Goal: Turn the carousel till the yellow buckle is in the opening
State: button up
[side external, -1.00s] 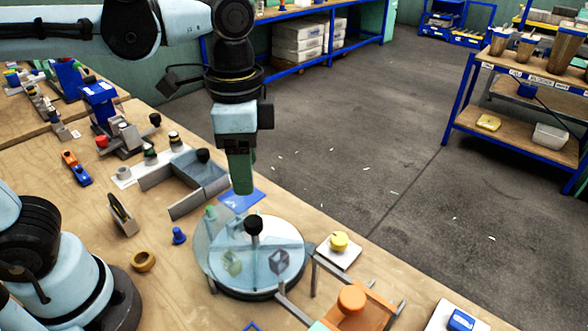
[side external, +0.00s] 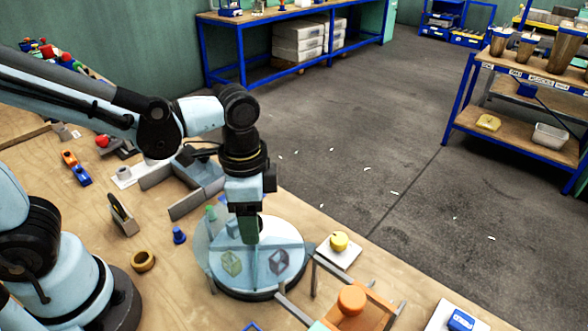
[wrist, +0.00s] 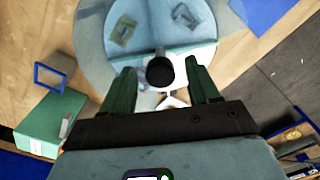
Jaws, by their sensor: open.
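The carousel (side external: 296,236) is a round, pale-blue turntable with dividers and a clear cover, on the wooden bench. A pale yellow-green frame-shaped piece (side external: 231,264), perhaps the yellow buckle, lies in its front-left part; it also shows in the wrist view (wrist: 122,31). A dark grey piece (side external: 279,262) lies to its right, across a divider. My gripper (side external: 252,238) is over the carousel's centre, pointing down. In the wrist view its green fingers (wrist: 160,74) are apart, one on each side of the black knob (wrist: 160,72).
A yellow knob on a white plate (side external: 339,242) and an orange fixture with metal rails (side external: 352,300) stand close on the right. A blue peg (side external: 179,235) and ochre ring (side external: 143,261) are on the left.

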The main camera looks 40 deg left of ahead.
grip_shut()
dwell(0.4)
